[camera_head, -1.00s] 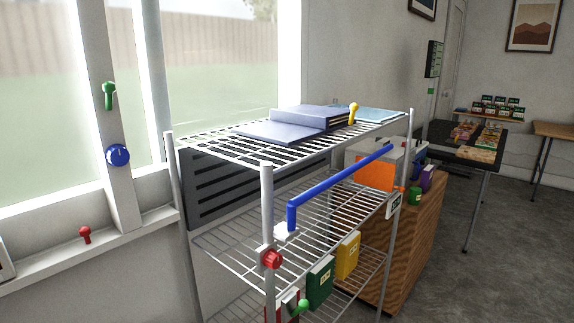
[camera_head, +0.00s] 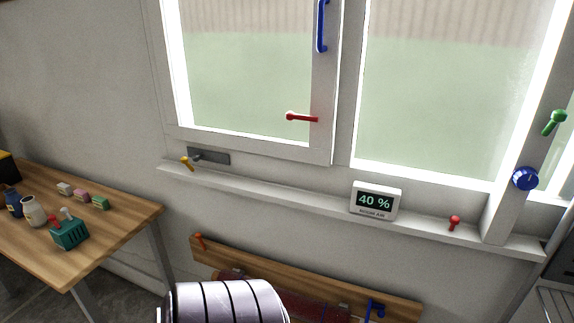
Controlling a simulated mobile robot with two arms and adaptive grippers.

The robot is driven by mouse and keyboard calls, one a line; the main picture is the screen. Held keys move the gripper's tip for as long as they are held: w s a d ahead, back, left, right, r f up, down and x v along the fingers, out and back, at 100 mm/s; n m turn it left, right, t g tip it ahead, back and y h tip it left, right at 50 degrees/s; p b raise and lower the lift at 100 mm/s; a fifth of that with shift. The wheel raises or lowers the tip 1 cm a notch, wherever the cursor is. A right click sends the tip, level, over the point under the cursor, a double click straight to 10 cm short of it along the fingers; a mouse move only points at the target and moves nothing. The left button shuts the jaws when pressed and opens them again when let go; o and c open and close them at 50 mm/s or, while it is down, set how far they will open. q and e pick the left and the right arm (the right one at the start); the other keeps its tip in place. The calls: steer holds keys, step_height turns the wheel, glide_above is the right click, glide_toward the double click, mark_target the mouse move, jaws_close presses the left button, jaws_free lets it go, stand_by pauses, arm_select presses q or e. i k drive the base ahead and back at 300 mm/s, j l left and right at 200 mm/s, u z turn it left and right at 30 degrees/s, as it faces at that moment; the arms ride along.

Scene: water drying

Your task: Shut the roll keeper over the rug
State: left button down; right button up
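Below the window sill a wooden rail (camera_head: 391,296) runs along the wall, with a dark red cloth-like piece (camera_head: 314,304) along it that may be the rug. A blue lever-like part (camera_head: 374,309) is at the rail's right part, and an orange-red peg (camera_head: 200,241) is at its left end. I cannot tell which part is the roll keeper, or whether it is open or shut. A pale banded cylinder at the bottom edge, which may be part of my arm, hides part of the rail. Neither gripper shows.
A wooden table (camera_head: 120,216) at the left holds jars, small blocks and a teal basket (camera_head: 69,233). A humidity display (camera_head: 375,201) reading 40 % and a red knob (camera_head: 454,222) are on the sill. A wire rack (camera_head: 556,300) edges in at bottom right.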

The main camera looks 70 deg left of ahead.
mark_target(199, 236)
steer(key=u, duration=2.95)
steer(key=k+l+u, duration=0.1)
steer(key=u, duration=0.85)
